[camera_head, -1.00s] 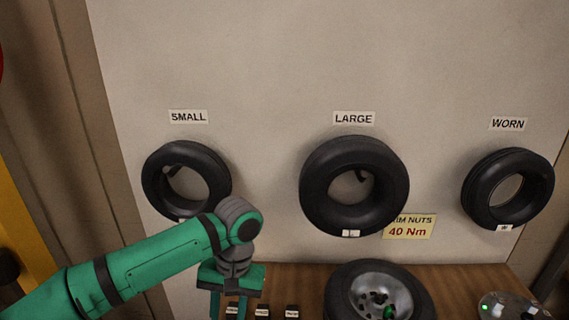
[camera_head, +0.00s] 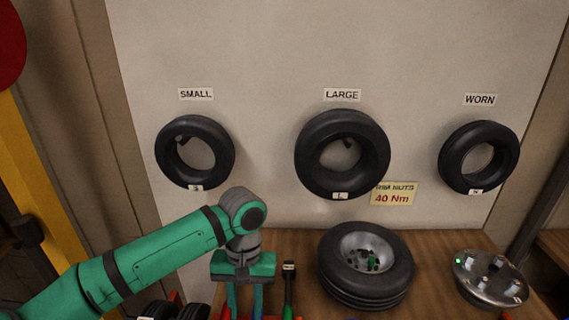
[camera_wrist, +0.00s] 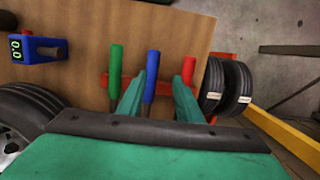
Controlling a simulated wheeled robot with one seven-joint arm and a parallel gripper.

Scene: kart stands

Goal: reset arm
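My green gripper (camera_head: 244,306) hangs fingers-down over the left part of the wooden bench (camera_head: 436,240). In the wrist view its two fingers (camera_wrist: 158,98) stand apart. A blue-handled tool (camera_wrist: 151,66) shows between them in the picture, with a green-handled tool (camera_wrist: 115,62) to the left and a red-handled tool (camera_wrist: 188,68) to the right. The fingers do not appear closed on any handle; their height over the tools is hard to tell. In the head view the fingertips run down towards the picture's bottom edge.
A wheel (camera_head: 338,284) lies on the bench, a round metal fixture (camera_head: 487,277) to its right. Tyres hang above under SMALL (camera_head: 219,172), LARGE (camera_head: 381,158) and WORN (camera_head: 508,158). The wrist view shows a blue gauge (camera_wrist: 36,49) and upright tyres (camera_wrist: 213,84).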

